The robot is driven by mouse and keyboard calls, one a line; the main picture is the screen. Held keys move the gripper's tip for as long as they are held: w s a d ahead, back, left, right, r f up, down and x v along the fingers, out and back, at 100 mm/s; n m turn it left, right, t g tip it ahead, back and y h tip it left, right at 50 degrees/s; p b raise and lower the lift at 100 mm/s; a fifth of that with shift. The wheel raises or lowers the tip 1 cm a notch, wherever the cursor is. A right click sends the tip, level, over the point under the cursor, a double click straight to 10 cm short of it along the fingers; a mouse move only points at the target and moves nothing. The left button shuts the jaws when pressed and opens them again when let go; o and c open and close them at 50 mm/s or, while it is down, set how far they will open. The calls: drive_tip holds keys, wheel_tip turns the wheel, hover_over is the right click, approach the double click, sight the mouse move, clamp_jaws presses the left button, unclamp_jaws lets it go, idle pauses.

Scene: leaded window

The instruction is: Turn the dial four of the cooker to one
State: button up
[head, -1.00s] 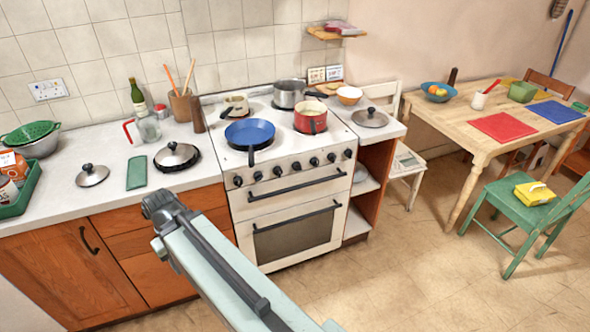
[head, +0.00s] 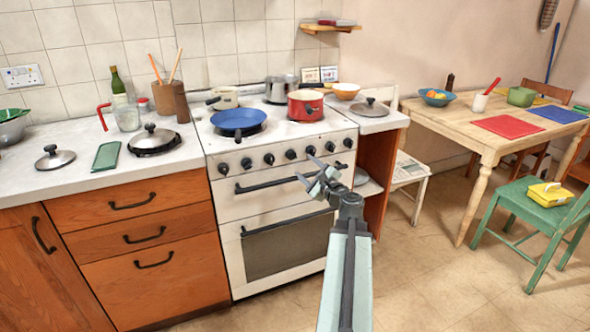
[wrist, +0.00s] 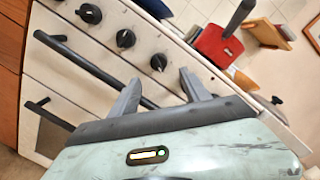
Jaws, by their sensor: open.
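The cooker (head: 235,198) is cream, with a row of several black dials along its front panel. The fourth dial from the left (head: 290,154) is round and black; I cannot read its setting. My gripper (head: 304,166) is open and empty in front of the panel's right half, just above the upper door handle. In the wrist view the gripper (wrist: 159,77) has its two fingers apart, with one black dial (wrist: 159,62) showing between and beyond the tips. Two more dials show up and left of it. I cannot tell which numbers these are. No contact is visible.
A blue frying pan (head: 238,119) and a red pan (head: 305,104) stand on the hob. The upper oven handle (head: 265,184) sticks out below the dials. A worktop with lids lies left; a table (head: 470,122) and green chair (head: 538,208) stand right.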

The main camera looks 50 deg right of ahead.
sight(294, 157)
drive_tip(key=x, duration=0.8)
drive_tip(key=shift+a, duration=0.1)
clamp_jaws()
drive_tip(key=shift+s, duration=0.1)
